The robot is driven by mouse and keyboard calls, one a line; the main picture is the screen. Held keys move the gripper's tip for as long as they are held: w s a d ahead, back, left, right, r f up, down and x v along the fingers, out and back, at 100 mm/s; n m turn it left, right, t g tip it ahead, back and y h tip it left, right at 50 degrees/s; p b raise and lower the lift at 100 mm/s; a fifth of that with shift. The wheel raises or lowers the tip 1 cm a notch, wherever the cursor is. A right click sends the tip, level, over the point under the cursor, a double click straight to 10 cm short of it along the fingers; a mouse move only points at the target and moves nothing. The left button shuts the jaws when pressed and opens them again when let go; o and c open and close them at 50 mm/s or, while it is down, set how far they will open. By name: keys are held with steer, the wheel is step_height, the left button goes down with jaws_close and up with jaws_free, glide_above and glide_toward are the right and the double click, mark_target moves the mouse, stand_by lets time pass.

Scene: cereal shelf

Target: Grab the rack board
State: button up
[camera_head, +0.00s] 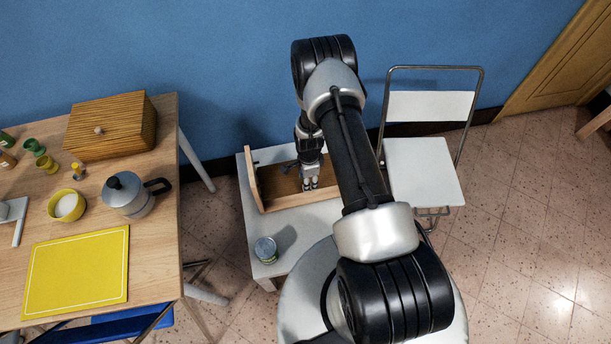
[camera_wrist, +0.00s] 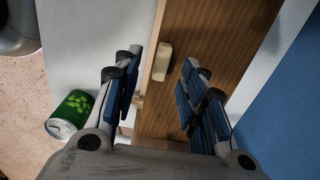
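The wooden rack board (camera_wrist: 225,40) shows in the wrist view as a wide brown plank with a pale edge along its left side. A small cream block (camera_wrist: 162,62) sits on it near that edge. In the head view the wooden piece (camera_head: 286,198) lies on a low white table, with an upright end panel (camera_head: 255,188) at its left. My gripper (camera_head: 310,186) points down over it, partly hidden by my arm. In the wrist view my gripper (camera_wrist: 163,78) is open, its blue-padded fingers on either side of the board's pale edge. I cannot tell whether they touch the wood.
A green can (camera_wrist: 70,115) stands on the white table (camera_head: 290,262), near its front left in the head view. A white folding chair (camera_head: 422,165) is at the right. A wooden table (camera_head: 155,235) with a moka pot (camera_head: 130,200) is at the left. A blue wall is behind.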

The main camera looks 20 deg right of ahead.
steer(key=f, duration=0.1)
steer(key=f+b, duration=0.1)
steer(key=f, duration=0.2)
steer(key=shift+w+d+f+b, duration=0.15)
steer(key=shift+d+f+b, duration=0.1)
steer(key=shift+f+b, duration=0.15)
steer(key=shift+r, duration=0.15)
steer(key=shift+c, duration=0.4)
jaws_close()
